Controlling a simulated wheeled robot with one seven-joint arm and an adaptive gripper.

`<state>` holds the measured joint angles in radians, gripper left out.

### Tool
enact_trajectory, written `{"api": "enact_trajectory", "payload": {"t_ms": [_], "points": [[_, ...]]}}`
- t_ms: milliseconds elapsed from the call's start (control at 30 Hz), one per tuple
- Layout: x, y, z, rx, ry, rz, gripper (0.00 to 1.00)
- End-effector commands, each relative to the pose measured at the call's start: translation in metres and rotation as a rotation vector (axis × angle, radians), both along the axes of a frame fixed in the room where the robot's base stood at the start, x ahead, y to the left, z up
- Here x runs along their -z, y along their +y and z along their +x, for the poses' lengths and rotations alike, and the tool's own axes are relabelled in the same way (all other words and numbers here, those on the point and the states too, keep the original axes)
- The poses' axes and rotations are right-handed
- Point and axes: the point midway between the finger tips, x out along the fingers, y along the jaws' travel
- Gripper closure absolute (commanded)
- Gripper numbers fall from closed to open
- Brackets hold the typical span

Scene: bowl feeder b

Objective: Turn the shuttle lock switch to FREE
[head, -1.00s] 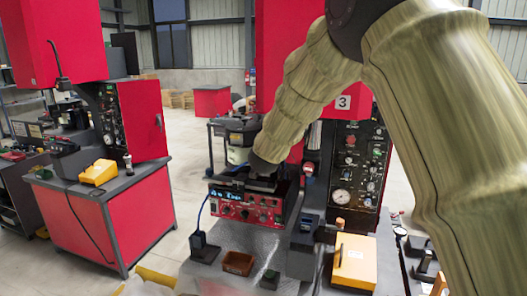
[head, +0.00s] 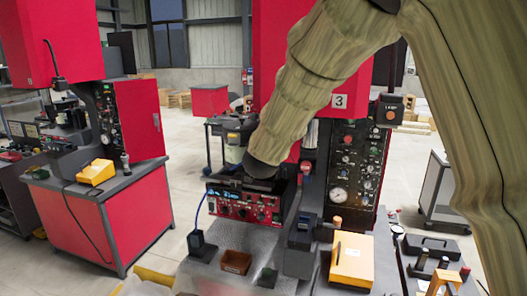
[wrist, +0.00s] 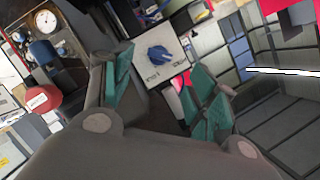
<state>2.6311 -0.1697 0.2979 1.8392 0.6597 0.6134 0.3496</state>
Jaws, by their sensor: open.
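The switch is a blue knob (wrist: 160,56) on a pale plate (wrist: 172,43) in the wrist view. Two small dark labels sit on the plate near the knob, tilted and too small to read surely. My gripper (wrist: 161,78) is open, its teal-padded fingers to either side below the knob, with nothing between them. The knob appears beyond the fingertips, and I see no contact. In the head view my wrist reaches down at the red control unit (head: 243,205) with a blue display; the gripper and switch cannot be made out there.
A black gauge panel (head: 345,165) stands right of the red unit. A yellow-orange box (head: 352,262), a brown tray (head: 236,262) and a dark block (head: 201,243) sit on the bench in front. A red round part (wrist: 40,98) is left of my fingers in the wrist view.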

Motion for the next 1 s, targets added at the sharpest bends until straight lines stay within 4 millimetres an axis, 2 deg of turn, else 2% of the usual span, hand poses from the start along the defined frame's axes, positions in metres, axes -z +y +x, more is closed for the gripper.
{"api": "enact_trajectory", "payload": {"t_ms": [100, 300, 767, 867, 967, 1000], "points": [[-0.005, 0.001, -0.018, -0.001, 0.001, 0.0, 0.42], [-0.01, 0.001, -0.035, 0.001, 0.001, 0.0, 0.42], [-0.009, 0.001, -0.039, 0.0, 0.003, -0.001, 0.42], [0.007, -0.003, -0.04, -0.002, 0.021, -0.012, 0.42], [0.043, -0.013, -0.043, -0.009, 0.062, -0.041, 0.42], [0.063, -0.018, -0.045, -0.014, 0.083, -0.058, 0.42]]}}
